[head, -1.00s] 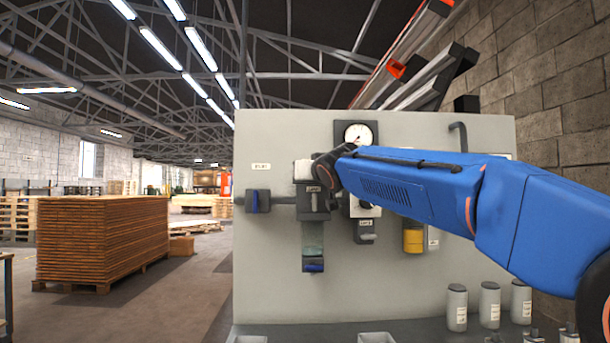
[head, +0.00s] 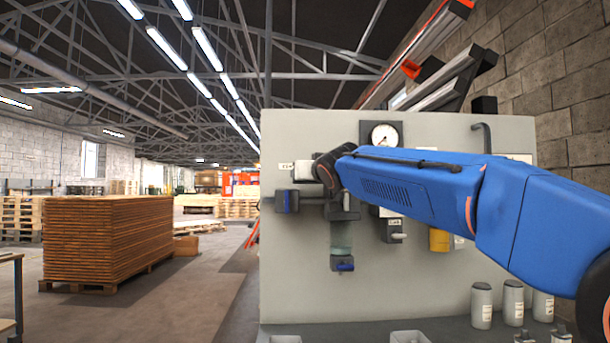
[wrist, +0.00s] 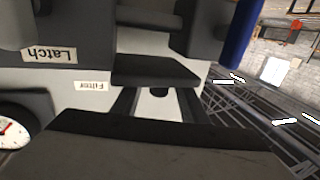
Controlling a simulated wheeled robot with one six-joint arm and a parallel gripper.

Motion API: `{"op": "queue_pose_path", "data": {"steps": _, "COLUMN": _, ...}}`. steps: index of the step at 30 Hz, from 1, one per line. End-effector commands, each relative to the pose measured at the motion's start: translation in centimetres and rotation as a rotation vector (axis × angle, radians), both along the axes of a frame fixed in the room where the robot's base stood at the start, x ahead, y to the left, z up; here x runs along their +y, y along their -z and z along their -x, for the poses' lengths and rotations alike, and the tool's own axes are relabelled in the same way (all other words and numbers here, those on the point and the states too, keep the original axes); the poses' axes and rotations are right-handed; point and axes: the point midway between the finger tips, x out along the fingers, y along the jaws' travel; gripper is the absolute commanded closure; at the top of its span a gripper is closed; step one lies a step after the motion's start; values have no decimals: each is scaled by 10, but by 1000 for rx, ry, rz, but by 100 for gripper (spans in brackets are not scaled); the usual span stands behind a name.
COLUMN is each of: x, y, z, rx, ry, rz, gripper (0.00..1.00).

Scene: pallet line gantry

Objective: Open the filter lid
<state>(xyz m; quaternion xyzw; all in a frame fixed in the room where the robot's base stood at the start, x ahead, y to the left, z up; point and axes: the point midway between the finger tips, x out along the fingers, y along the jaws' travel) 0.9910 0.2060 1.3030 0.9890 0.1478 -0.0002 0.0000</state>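The filter hangs on the upright grey panel (head: 450,285) in the head view. Its dark head (head: 344,214) sits above a greenish clear bowl (head: 341,235) with a blue piece at the bottom. In the wrist view, which is upside down, a dark flat slab (wrist: 155,70), seemingly the filter lid, lies close beyond my gripper (wrist: 157,92). Its two thin fingers stand apart, tips at or near the slab's edge; contact cannot be told. A "Filter" label (wrist: 92,86) is beside it.
A blue-handled valve (head: 287,201) is just left of the filter. White canisters (head: 482,305) stand on the shelf below. Stacked boards (head: 105,240) stand far left; floor between is clear.

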Motion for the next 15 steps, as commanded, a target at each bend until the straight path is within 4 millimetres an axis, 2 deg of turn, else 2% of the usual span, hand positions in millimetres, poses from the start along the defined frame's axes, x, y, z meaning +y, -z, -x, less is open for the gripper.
{"op": "queue_pose_path", "data": {"steps": 8, "x": -1, "y": -1, "z": 5, "rx": -1, "ry": 0, "rz": 0, "gripper": 60}}
{"op": "queue_pose_path", "data": {"steps": 15, "x": -11, "y": -1, "z": 35, "rx": -2, "ry": 0, "rz": -1, "gripper": 60}}
